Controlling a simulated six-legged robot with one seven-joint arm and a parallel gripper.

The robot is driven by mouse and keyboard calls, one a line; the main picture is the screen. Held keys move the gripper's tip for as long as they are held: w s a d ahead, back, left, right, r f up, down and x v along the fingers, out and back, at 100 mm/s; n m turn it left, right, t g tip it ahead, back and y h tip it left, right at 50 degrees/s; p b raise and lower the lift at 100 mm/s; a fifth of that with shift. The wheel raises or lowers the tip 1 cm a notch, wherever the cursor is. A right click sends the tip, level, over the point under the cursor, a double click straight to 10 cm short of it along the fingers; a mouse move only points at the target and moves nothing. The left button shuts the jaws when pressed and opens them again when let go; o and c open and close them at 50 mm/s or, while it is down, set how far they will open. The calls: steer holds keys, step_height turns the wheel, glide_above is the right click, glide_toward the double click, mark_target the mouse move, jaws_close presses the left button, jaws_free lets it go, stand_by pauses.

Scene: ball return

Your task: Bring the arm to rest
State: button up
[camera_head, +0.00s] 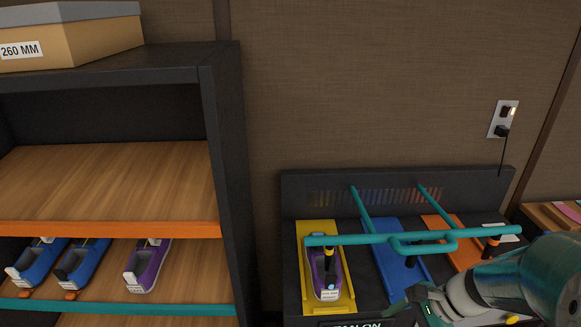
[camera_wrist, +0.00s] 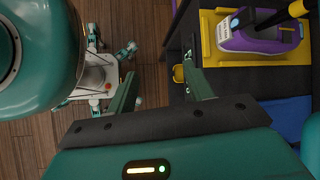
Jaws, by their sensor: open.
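My gripper (camera_wrist: 160,84) shows in the wrist view with its two fingers spread wide and nothing between them. In the head view my arm comes in from the lower right, and my gripper (camera_head: 422,302) is low in front of the dark bench; its fingertips are hard to make out there. A purple shoe (camera_head: 325,275) sits on the yellow plate (camera_head: 305,240), apart from my gripper. The shoe also shows in the wrist view (camera_wrist: 262,38), beyond the right finger, with a dark rod with a yellow part reaching into it.
A teal bar frame (camera_head: 380,239) spans the dark bench (camera_head: 290,190) above yellow, blue (camera_head: 405,270) and orange (camera_head: 445,235) plates. A dark shelf (camera_head: 228,180) on the left holds blue and purple shoes. An outlet (camera_head: 503,119) with a cord is on the wall.

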steer(key=s+a+r+n+t+h, duration=0.2)
steer(key=s+a+r+n+h, duration=0.1)
steer(key=r+n, duration=0.4)
steer(key=s+a+r+n+t+h, duration=0.2)
steer(key=s+a+r+n+h, duration=0.1)
steer(key=r+n, duration=0.5)
steer(key=shift+s+a+r+h, duration=0.3)
steer(key=shift+a+h, duration=0.3)
steer(key=shift+a, duration=0.3)
